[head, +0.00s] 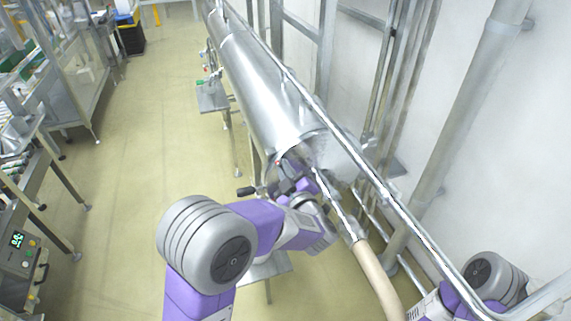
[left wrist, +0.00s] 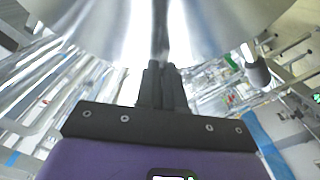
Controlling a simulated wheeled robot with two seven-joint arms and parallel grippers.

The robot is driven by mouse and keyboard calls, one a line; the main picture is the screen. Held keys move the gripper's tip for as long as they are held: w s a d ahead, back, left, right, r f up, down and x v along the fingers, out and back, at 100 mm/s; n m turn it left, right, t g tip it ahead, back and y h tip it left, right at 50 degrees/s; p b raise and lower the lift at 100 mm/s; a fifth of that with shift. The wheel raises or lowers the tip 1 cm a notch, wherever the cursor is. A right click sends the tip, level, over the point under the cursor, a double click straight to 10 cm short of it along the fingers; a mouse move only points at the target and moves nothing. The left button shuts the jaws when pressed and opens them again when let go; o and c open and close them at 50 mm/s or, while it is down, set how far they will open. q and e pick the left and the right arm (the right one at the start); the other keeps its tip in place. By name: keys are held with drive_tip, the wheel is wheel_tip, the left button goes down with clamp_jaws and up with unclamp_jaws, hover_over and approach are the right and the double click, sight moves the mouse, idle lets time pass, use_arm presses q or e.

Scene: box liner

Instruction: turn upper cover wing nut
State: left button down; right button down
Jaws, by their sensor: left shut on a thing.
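The long shiny steel cylinder (head: 270,95) runs from the upper middle toward me, and its near end is at my left gripper (head: 294,176). In the left wrist view the curved steel surface (left wrist: 215,35) fills the top. There my left gripper (left wrist: 161,68) has its black fingers close together against the underside of that surface. It is shut on a small, narrow part, taken to be the wing nut, which the fingers mostly hide. My right arm shows at the lower right in the head view, but its gripper is out of view.
A steel rail (head: 345,155) runs along the right side of the cylinder, close to my left gripper. A beige hose (head: 376,278) hangs below the near end. A black-ended handle (head: 246,191) sticks out left of the gripper.

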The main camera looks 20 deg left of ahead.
use_arm(q)
drive_tip(key=shift+m+p, duration=2.7)
drive_tip(key=shift+m, duration=1)
drive_tip(key=c, duration=1.3)
unclamp_jaws()
drive_tip(key=shift+o, duration=0.2)
drive_tip(key=v, duration=0.7)
drive_tip(key=shift+s+d+b, duration=0.15)
drive_tip(key=shift+s+b, duration=0.1)
drive_tip(key=shift+b, duration=0.1)
